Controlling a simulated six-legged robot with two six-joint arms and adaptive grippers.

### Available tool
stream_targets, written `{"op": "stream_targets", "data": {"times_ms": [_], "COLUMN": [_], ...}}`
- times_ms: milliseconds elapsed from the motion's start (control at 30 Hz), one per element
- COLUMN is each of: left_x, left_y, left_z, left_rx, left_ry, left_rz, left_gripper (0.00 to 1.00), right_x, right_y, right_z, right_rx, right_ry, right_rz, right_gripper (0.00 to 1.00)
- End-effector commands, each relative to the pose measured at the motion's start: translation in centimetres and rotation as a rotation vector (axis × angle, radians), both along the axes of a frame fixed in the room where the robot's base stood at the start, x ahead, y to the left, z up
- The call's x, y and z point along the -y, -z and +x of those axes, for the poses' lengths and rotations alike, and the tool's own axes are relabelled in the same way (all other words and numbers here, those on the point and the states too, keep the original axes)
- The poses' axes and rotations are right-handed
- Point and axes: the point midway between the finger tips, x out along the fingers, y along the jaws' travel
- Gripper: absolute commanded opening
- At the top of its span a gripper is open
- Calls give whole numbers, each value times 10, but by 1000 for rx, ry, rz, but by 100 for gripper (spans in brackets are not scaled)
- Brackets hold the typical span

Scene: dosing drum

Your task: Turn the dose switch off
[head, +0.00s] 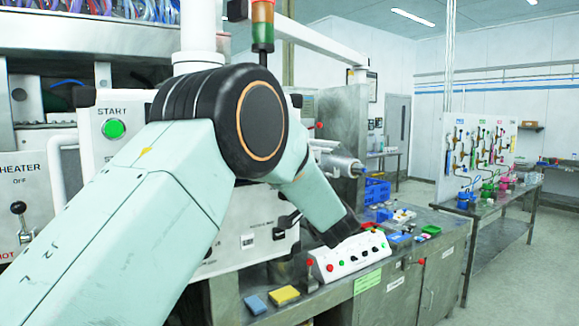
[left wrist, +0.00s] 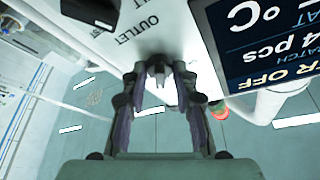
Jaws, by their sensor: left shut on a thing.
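My left arm crosses the head view from the lower left, and its far end hides my left gripper there. In the left wrist view my left gripper (left wrist: 158,76) has its fingertips closed together on a small dark grey knob (left wrist: 158,62) on a white panel (left wrist: 165,30). The panel reads OUTLET above the knob. I take this knob for the dose switch; its own label and exact setting cannot be read. In the head view the switch is not clearly visible behind the arm. My right gripper is in neither view.
A dark display (left wrist: 262,40) is close right of the fingers. In the head view a START panel with a green button (head: 113,129) and a heater lever (head: 18,208) are at left. A white control box (head: 350,256) sits on the bench below my arm. The aisle at right is clear.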

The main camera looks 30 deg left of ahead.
Motion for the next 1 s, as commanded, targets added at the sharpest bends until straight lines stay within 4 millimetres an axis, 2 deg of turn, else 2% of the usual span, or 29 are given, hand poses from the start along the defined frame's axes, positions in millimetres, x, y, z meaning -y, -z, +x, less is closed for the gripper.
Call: {"op": "stream_targets", "data": {"times_ms": [367,700,1000], "left_x": [2,3,4], "left_y": [3,4,2], "left_z": [1,3,5], "left_rx": [116,396,653], "left_ry": [2,4,2], "left_rz": [-43,-157,-264], "left_gripper": [0,0,0], "right_x": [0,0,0], "right_y": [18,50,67], "right_z": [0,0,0], "right_rx": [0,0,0], "right_ry": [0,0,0], "right_rz": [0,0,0], "right_gripper": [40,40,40]}}
